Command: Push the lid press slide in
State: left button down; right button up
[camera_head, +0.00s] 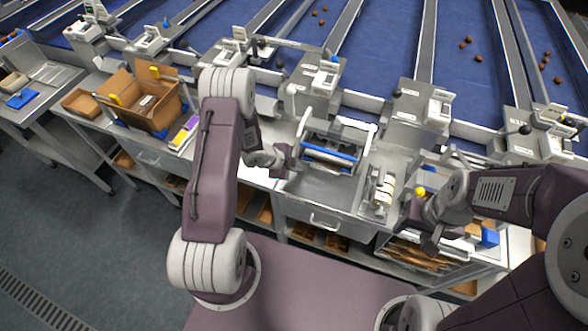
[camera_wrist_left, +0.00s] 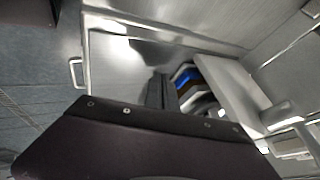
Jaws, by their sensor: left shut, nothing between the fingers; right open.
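The lid press (camera_head: 350,134) is a metal frame with a blue bar and dark rollers, standing on the steel counter right of my left gripper in the head view. Part of it, with a blue strip (camera_wrist_left: 185,76), shows in the left wrist view, just beyond the fingertips. I cannot tell which part is the slide or how far in it is. My left gripper (camera_head: 284,161) is shut and empty, close to the press's left side; contact is unclear. In the left wrist view its dark fingers (camera_wrist_left: 160,92) are together. My right gripper (camera_head: 424,226) is open at the right, apart from the press.
A rack with white rolls (camera_head: 381,190) stands between the press and my right gripper. A yellow knob (camera_head: 420,191) is near that gripper. A cardboard box (camera_head: 150,104) sits at the left. Blue conveyor lanes (camera_head: 385,45) with several dates lie behind. Counter in front of the press is clear.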

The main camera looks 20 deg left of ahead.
pick_arm(q)
jog(key=v, duration=0.9)
jog(key=shift+s+a+r, duration=0.2)
jog(key=shift+s, duration=0.2)
